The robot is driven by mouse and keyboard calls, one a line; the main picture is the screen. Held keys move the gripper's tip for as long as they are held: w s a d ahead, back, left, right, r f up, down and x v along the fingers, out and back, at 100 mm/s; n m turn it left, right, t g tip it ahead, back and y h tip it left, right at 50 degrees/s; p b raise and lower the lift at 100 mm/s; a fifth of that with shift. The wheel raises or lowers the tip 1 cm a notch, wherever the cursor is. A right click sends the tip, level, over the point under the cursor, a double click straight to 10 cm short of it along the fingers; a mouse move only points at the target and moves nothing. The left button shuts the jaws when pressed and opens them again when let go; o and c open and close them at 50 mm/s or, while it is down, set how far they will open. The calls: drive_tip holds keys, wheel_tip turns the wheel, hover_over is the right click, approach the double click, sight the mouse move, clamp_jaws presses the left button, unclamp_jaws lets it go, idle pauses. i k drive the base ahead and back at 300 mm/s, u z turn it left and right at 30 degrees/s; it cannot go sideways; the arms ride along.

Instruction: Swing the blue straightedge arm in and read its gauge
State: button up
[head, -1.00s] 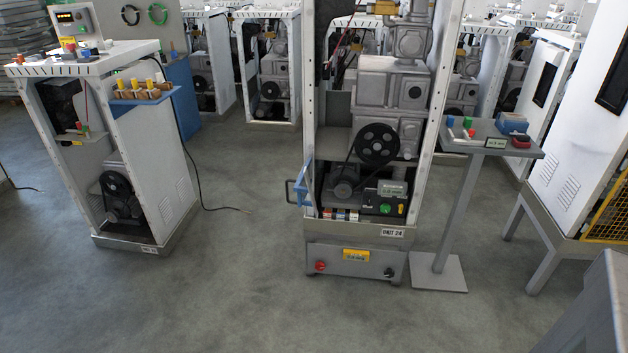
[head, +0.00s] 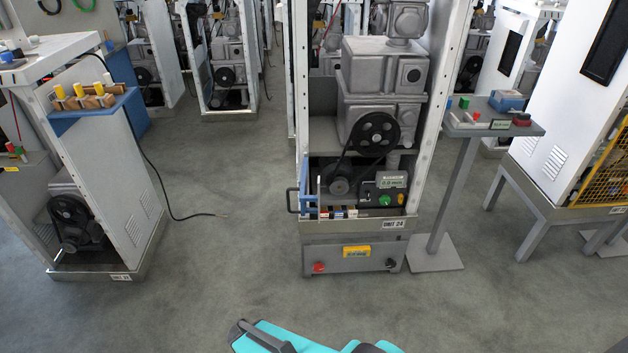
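The blue straightedge arm (head: 305,185) is on the left side of the open cabinet marked UNIT 24 (head: 379,223). It stands at the left post, beside the belt drive, with a dark loop handle (head: 291,201) on its outer side. A grey gauge box with a small lit display (head: 392,180) and a green button sits right of the lower pulley; its digits are too small to read surely. A teal and dark part of my arm shows at the bottom edge, well in front of the cabinet. My gripper's fingers are not in view.
A grey stand (head: 480,125) with small items is right of the cabinet. A white unit with a yellow mesh guard (head: 601,165) stands further right. Another open unit (head: 100,180) is at left, with a black cable (head: 165,200) on the floor. The floor in front is clear.

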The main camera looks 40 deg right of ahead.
sight(302, 190)
drive_tip(key=z, duration=0.75)
drive_tip(key=i, duration=1)
drive_tip(key=z, duration=0.6)
